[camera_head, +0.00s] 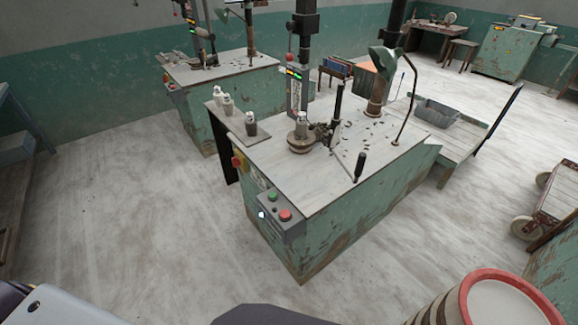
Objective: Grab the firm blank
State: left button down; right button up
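Several small grey bottle-like blanks stand at the worktable. On the narrow side shelf (238,124), a pale blank (218,92), a second pale blank (227,105) and a darker grey blank (251,125) stand upright in a row. Another grey blank (301,128) stands on the round wheel head (302,145) below the machine's column. I cannot tell by sight which one is firm. Neither of my grippers is in view.
A red-rimmed drum (497,277) is close at lower right. Open floor lies left.

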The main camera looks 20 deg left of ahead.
aim_at(301, 123)
jog(key=i+j, duration=0.2)
jog(key=j, duration=0.15)
jog(key=i+j+z, duration=0.1)
jog(key=i+j, duration=0.35)
jog(key=j, duration=0.3)
